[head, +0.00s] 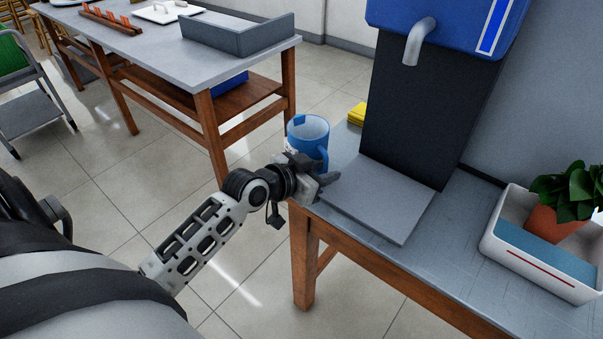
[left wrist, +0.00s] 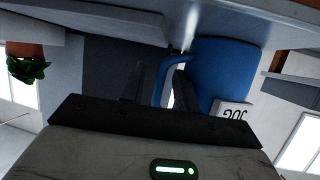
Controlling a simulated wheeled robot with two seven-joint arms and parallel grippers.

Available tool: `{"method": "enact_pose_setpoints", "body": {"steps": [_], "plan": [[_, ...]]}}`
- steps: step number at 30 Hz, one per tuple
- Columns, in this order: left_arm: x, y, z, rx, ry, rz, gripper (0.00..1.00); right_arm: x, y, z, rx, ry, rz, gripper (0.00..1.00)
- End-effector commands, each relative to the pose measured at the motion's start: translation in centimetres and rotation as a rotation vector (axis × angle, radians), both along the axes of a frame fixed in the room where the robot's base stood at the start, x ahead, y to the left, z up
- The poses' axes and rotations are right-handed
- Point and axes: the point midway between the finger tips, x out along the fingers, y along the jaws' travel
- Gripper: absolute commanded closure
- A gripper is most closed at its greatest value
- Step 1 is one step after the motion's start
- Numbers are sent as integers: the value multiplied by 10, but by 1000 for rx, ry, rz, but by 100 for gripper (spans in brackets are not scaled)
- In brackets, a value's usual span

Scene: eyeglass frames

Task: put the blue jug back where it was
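The blue jug (head: 308,137) stands upright near the left end of the grey table, just beyond my left gripper (head: 322,180) in the head view. In the left wrist view, which looks upside down, the jug (left wrist: 228,72) is right of centre with its handle (left wrist: 159,88) pointing left. The fingers of my left gripper (left wrist: 158,85) are apart on either side of the handle, one reaching into its loop. A gap shows between the left finger and the handle. A white label reading JUG (left wrist: 234,110) shows by the jug. My right gripper is out of view.
A water dispenser (head: 420,110) with a flat grey base plate (head: 382,205) stands right of the jug. A yellow object (head: 356,114) lies behind. A white planter box (head: 540,262) with a plant is at the right. Another table (head: 170,60) holds a grey tray (head: 240,42).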

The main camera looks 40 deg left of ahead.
Motion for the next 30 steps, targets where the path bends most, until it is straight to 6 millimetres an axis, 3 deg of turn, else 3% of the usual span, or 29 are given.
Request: {"method": "enact_pose_setpoints", "body": {"steps": [9, 17, 20, 24, 27, 30], "plan": [[-63, 16, 26, 4, 3, -3, 69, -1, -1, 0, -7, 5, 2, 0], [-88, 19, 30, -4, 12, 2, 69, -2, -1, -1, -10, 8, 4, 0], [-107, -3, -4, -17, 72, 13, 69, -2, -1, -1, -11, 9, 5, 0], [-149, -60, -59, -35, 171, 23, 69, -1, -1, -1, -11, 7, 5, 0], [-174, -96, -80, -42, 211, 16, 69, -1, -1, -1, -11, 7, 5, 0], [-185, -116, -87, -44, 225, 8, 69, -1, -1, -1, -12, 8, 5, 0]]}}
